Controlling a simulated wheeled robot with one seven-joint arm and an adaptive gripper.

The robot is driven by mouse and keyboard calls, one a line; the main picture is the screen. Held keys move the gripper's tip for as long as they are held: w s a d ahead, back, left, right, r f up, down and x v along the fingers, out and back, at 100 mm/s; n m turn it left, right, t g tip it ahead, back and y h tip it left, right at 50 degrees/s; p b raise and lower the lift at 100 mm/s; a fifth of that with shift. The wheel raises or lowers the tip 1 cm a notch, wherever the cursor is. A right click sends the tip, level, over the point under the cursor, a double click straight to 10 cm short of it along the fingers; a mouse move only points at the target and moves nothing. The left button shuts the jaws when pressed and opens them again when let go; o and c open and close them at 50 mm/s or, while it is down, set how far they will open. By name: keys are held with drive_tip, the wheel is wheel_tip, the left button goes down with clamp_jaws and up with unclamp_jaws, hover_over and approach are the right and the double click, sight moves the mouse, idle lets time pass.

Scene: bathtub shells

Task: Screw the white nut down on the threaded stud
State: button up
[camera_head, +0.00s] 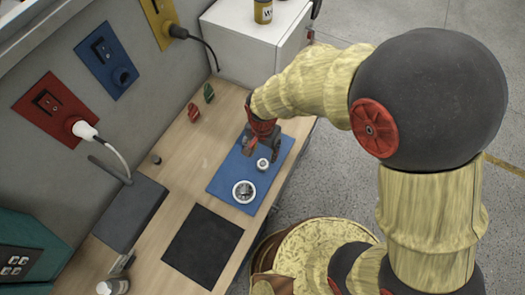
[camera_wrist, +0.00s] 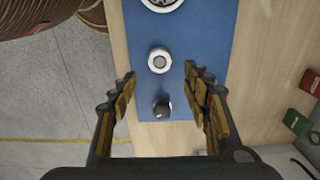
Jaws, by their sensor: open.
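The white nut (camera_wrist: 159,60) is a white ring with a grey middle on the blue mat (camera_wrist: 205,25). It also shows in the head view (camera_head: 262,164), just in front of my gripper (camera_head: 262,150). A short dark upright post (camera_wrist: 162,108) with a light spot stands on the mat near the nut and apart from it. It looks like the stud, but I cannot make out threads. My gripper (camera_wrist: 160,76) is open above the mat, its fingers to either side of the post and nothing held. The post is not clear in the head view.
A round silver-and-white part (camera_head: 243,191) lies on the mat. A black pad (camera_head: 202,245) and a grey box (camera_head: 130,213) are on the wooden bench. Red and green pieces (camera_head: 201,102) lie behind the mat. Wall sockets (camera_head: 107,62) with cables are at the left.

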sight(263, 164)
drive_tip(key=shift+f, duration=0.45)
wheel_tip(263, 164, down, 7)
drive_tip(key=b, duration=0.5)
drive_tip(key=shift+r, duration=0.15)
drive_tip(key=shift+c, duration=0.2)
idle(0.5)
drive_tip(key=c, duration=1.1)
clamp_jaws()
drive_tip(key=m+p, duration=0.1)
drive_tip(key=m, duration=1.2)
drive_tip(key=shift+p, duration=0.3)
